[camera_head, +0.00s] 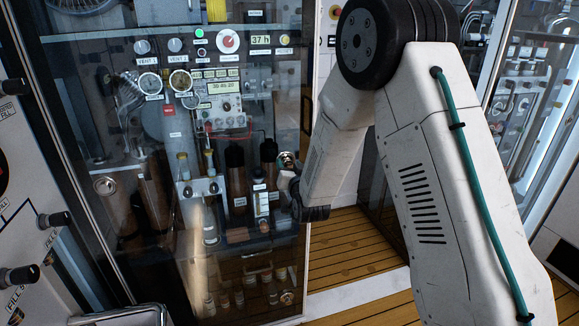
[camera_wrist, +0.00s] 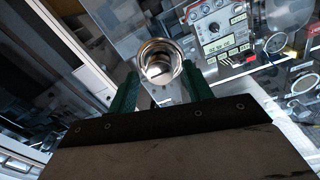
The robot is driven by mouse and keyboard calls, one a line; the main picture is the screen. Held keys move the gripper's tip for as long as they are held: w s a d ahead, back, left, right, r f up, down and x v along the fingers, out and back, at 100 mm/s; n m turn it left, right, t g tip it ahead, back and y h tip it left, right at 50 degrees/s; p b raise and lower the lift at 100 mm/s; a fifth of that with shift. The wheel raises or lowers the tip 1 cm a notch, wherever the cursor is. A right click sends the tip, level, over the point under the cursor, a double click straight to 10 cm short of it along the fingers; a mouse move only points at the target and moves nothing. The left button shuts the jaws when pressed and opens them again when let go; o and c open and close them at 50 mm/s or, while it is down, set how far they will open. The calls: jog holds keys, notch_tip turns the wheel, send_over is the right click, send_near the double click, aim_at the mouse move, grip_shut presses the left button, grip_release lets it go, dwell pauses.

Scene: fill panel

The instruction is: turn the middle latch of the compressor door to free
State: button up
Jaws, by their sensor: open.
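The compressor door (camera_head: 150,235) is a large glass panel at the left and middle of the head view. Its middle latch (camera_head: 287,159) is a small round metal fitting near the door's right edge. In the wrist view the latch (camera_wrist: 158,60) shows as a shiny metal ring with a recessed centre. My gripper (camera_head: 290,180) is at the latch, partly hidden by its own wrist. In the wrist view its green fingers (camera_wrist: 160,78) are open, one on each side of the latch. I cannot tell whether they touch it, nor how the latch is turned.
A lower round latch (camera_head: 287,298) sits near the door's bottom right. Gauges (camera_head: 180,81), bottles and a control panel show behind the glass. A panel with knobs (camera_head: 20,276) stands close at the left. Wooden floor (camera_head: 345,245) is clear to the door's right.

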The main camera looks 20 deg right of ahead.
jog(key=shift+w, duration=0.35)
jog(key=c, duration=1)
jog(key=shift+o, duration=0.2)
